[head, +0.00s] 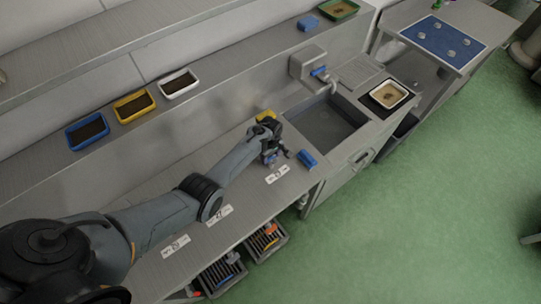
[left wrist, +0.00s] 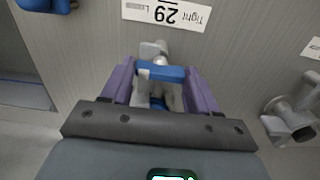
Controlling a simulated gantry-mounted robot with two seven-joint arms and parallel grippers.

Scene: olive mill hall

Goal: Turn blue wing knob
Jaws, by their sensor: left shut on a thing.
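The blue wing knob (left wrist: 160,72) sits on a grey metal fitting in the left wrist view, with its bar lying roughly level across the picture. My left gripper (left wrist: 160,84) has its purple fingers at both ends of the bar, shut on it. In the head view my left gripper (head: 271,154) reaches down to the counter, where it largely hides the knob. My right gripper is not in view.
A blue block-like thing (head: 307,159) lies right of my gripper, near the sink (head: 325,122). A yellow object (head: 266,116) is behind my wrist. Another grey fitting (left wrist: 289,118) stands at the right in the wrist view. Coloured trays (head: 134,106) line the shelf.

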